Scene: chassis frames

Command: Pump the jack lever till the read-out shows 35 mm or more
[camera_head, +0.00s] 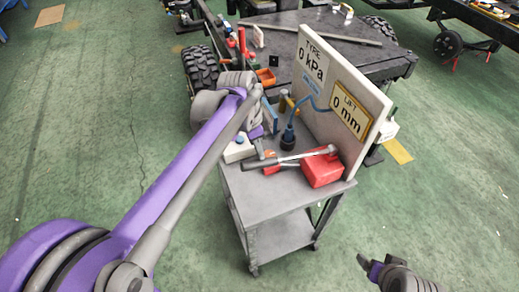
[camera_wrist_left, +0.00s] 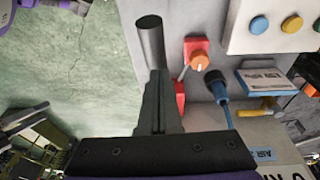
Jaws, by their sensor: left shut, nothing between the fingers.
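The red jack (camera_head: 322,170) sits on the cart's front right top, below the read-out board. Its lever (camera_head: 288,158), a silver rod with a dark grip, lies low and points left. The LIFT read-out (camera_head: 350,112) shows 0 mm. My left gripper (camera_head: 259,149) is shut and empty, above the lever's grip end. In the left wrist view its shut fingers (camera_wrist_left: 158,105) stand in front of a dark cylinder (camera_wrist_left: 150,38) that looks like the grip; I cannot tell whether they touch. My right gripper (camera_head: 364,263) hangs right of the cart, its opening unclear.
The grey cart (camera_head: 262,200) also carries a white button box (camera_head: 238,149), seen with coloured buttons in the wrist view (camera_wrist_left: 285,24), and a blue hose fitting (camera_head: 288,138). The TYRE read-out (camera_head: 313,60) shows 0 kPa. A wheeled chassis (camera_head: 350,45) stands behind.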

